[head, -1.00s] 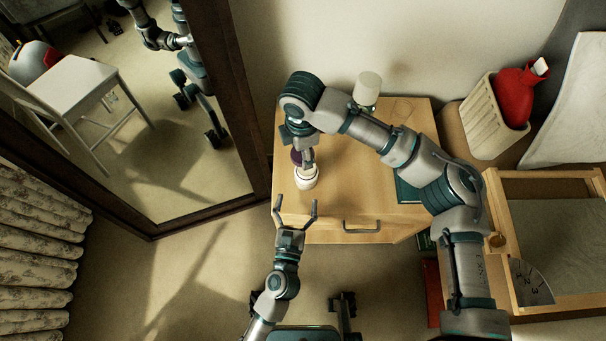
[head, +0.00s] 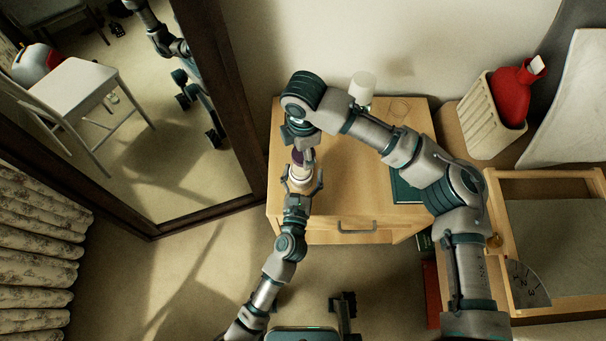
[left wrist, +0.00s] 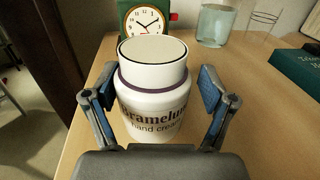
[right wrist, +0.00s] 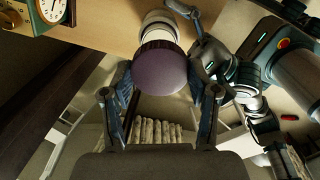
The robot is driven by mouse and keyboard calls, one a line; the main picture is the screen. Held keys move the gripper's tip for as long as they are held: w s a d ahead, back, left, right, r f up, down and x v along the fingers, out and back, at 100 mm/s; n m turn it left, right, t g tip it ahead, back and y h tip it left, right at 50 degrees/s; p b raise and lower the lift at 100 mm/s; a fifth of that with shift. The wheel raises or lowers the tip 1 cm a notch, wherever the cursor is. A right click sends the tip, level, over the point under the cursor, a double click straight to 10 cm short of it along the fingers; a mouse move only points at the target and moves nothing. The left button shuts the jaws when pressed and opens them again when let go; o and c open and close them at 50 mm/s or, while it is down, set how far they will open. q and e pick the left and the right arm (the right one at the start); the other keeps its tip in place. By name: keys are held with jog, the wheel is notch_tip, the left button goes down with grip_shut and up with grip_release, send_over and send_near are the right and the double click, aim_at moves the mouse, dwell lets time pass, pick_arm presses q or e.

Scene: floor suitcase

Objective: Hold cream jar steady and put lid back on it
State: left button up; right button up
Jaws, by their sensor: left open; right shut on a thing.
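The white hand cream jar (head: 299,175) stands upright at the front left of the wooden cabinet top. In the left wrist view the jar (left wrist: 150,105) shows its open mouth and a purple band below the neck. My left gripper (head: 302,180) is open, one finger on each side of the jar, with gaps showing in the left wrist view (left wrist: 158,95). My right gripper (right wrist: 160,95) is shut on the purple lid (right wrist: 160,68), held above the jar. The jar (right wrist: 158,22) is partly hidden behind the lid in the right wrist view.
A green clock (left wrist: 146,22) stands behind the jar and a glass (left wrist: 214,25) behind it to the right. A teal book (head: 405,188) lies on the cabinet top (head: 365,150). A large framed mirror (head: 228,95) stands close on the left.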

pick_arm(q)
jog(key=shift+w+d, duration=0.15)
jog(key=shift+w, duration=0.9)
jog(key=shift+w+a, duration=0.35)
jog(key=shift+a, duration=0.15)
jog(key=shift+d, duration=0.25)
jog(key=c, duration=0.3)
jog(key=shift+d, duration=0.2)
jog(key=c, duration=1.2)
jog(key=shift+a, duration=0.3)
grip_shut()
